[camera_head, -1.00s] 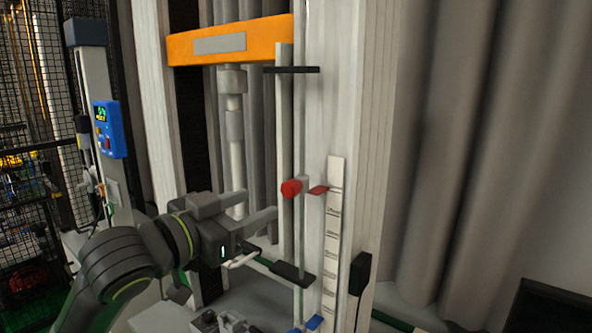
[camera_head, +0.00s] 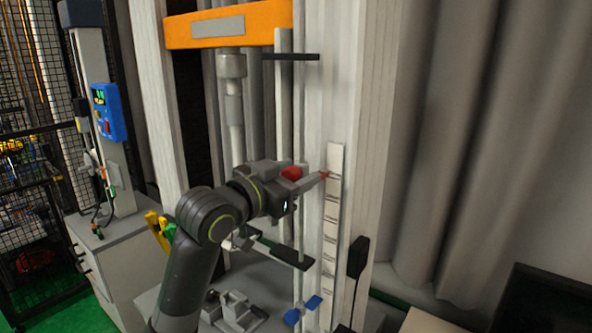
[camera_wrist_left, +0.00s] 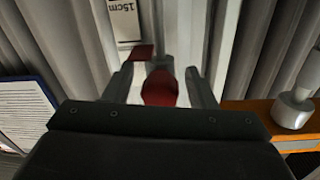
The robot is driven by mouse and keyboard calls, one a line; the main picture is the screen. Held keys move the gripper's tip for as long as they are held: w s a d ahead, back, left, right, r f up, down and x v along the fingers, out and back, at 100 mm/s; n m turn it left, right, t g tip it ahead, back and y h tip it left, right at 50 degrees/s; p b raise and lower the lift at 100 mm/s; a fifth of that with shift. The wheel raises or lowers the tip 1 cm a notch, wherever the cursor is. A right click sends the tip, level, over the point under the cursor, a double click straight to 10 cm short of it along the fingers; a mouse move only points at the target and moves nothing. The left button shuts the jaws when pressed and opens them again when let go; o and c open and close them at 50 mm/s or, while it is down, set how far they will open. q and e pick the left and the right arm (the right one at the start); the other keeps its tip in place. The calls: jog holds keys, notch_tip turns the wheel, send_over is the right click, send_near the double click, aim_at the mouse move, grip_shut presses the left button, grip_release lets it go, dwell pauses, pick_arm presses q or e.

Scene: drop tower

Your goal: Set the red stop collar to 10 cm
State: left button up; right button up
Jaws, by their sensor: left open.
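The red stop collar (camera_head: 291,173) is on a thin upright rod, with a red pointer (camera_head: 324,174) reaching toward the white scale strip (camera_head: 331,240). In the left wrist view its red knob (camera_wrist_left: 160,88) lies between the fingers of my left gripper (camera_wrist_left: 159,78), which is open. The pointer (camera_wrist_left: 142,52) is near the scale's upside-down "15cm" mark (camera_wrist_left: 124,8). In the head view my left gripper (camera_head: 307,182) is at the collar and partly hides it. I cannot tell whether the fingers touch the knob. My right gripper is not in view.
A blue collar (camera_head: 303,311) sits low on the same rod. A black plate (camera_head: 284,252) is between the two collars. An orange crosshead (camera_head: 228,24) spans above. A tall frame post and grey curtain stand at the right. A blue control box (camera_head: 108,111) is at the left.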

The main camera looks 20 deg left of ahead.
pick_arm(q)
jog(key=shift+w+d, duration=0.1)
jog(key=shift+w, duration=0.05)
grip_shut()
notch_tip(320, 180, down, 10)
jog(key=b, duration=0.5)
jog(key=shift+b, duration=0.35)
grip_release()
